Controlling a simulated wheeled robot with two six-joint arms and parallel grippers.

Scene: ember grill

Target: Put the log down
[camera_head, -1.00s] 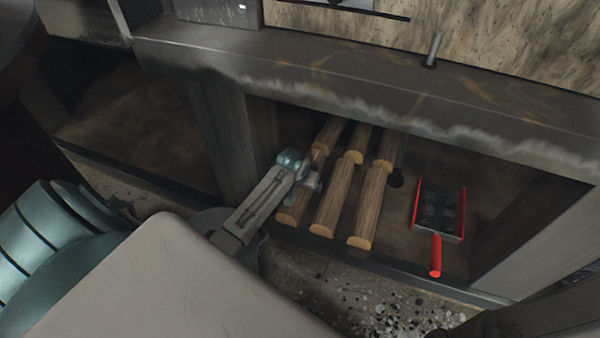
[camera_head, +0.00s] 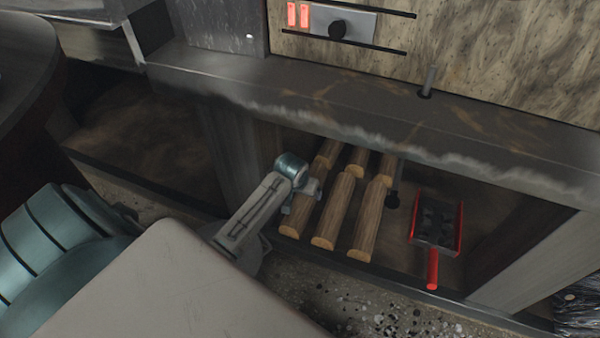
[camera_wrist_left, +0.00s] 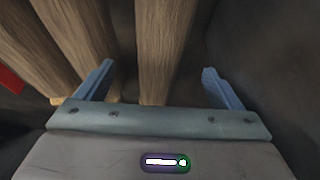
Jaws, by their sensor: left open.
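Several light wooden logs lie in two rows in the low compartment under the counter. The leftmost front log (camera_head: 301,216) lies at my left gripper (camera_head: 303,200), which partly covers it. In the left wrist view, that log (camera_wrist_left: 165,50) rests between the two spread blue-grey fingers of the left gripper (camera_wrist_left: 158,80). The fingers are open, with a visible gap at the right one; light contact at the left one cannot be told. The middle front log (camera_head: 333,213) and the right front log (camera_head: 368,218) lie beside it. My right gripper is not in view.
A red-handled shovel (camera_head: 433,262) with dark lumps in its pan lies right of the logs. The counter's thick edge (camera_head: 330,105) overhangs the compartment, and an upright wall (camera_head: 237,150) stands left of the logs. Floor between logs and shovel is partly clear.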

